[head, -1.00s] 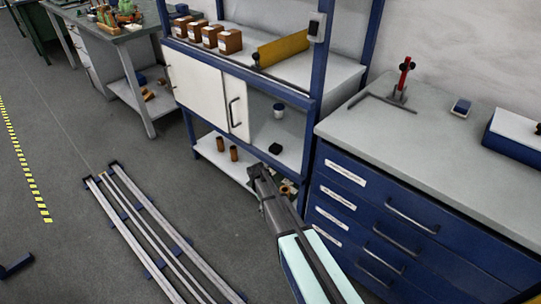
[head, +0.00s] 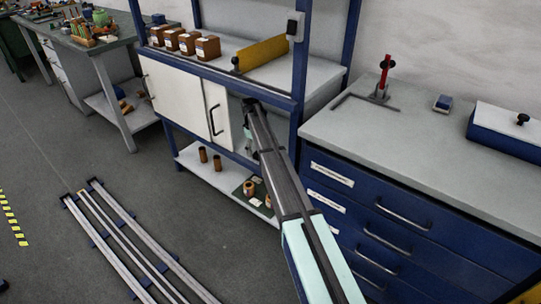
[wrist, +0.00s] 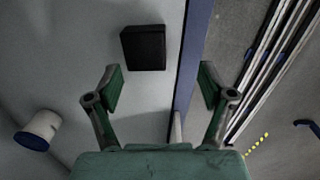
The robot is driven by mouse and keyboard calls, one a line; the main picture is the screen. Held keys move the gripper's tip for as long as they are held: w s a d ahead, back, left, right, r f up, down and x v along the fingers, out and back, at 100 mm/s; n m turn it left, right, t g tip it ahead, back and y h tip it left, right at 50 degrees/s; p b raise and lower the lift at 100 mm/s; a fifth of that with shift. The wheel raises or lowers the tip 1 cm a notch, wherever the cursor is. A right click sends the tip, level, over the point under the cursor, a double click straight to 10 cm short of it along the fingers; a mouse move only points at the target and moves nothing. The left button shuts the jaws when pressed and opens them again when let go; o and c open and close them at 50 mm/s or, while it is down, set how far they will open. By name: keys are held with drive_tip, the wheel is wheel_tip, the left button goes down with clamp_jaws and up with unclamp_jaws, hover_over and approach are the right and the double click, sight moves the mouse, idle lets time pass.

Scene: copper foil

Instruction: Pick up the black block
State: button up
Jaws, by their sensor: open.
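The black block (wrist: 143,47) sits on the pale shelf surface in the wrist view, near the shelf's blue edge (wrist: 192,60). My gripper (wrist: 162,85) is open and empty. The block lies beyond the fingertips, left of the middle between them, and nothing touches it. In the head view my arm reaches into the open bay beside the white cabinet doors (head: 185,103), and the block is hidden there behind my arm.
A white jar with a blue lid (wrist: 40,130) lies left of my gripper in the wrist view. A blue post (head: 301,70) and the blue drawer cabinet (head: 400,225) stand close to my arm. Brown cylinders (head: 203,155) stand on the lower shelf.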

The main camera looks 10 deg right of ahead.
drive_tip(key=shift+w+d+r, duration=0.2)
drive_tip(key=shift+d, duration=0.2)
drive_tip(key=shift+w+d+r, duration=0.15)
drive_tip(key=shift+d+r, duration=0.05)
drive_tip(key=shift+d, duration=0.2)
drive_tip(key=shift+d+y, duration=0.3)
drive_tip(key=shift+a+f, duration=0.1)
drive_tip(key=shift+f, duration=2.25)
drive_tip(key=shift+c, duration=0.3)
clamp_jaws()
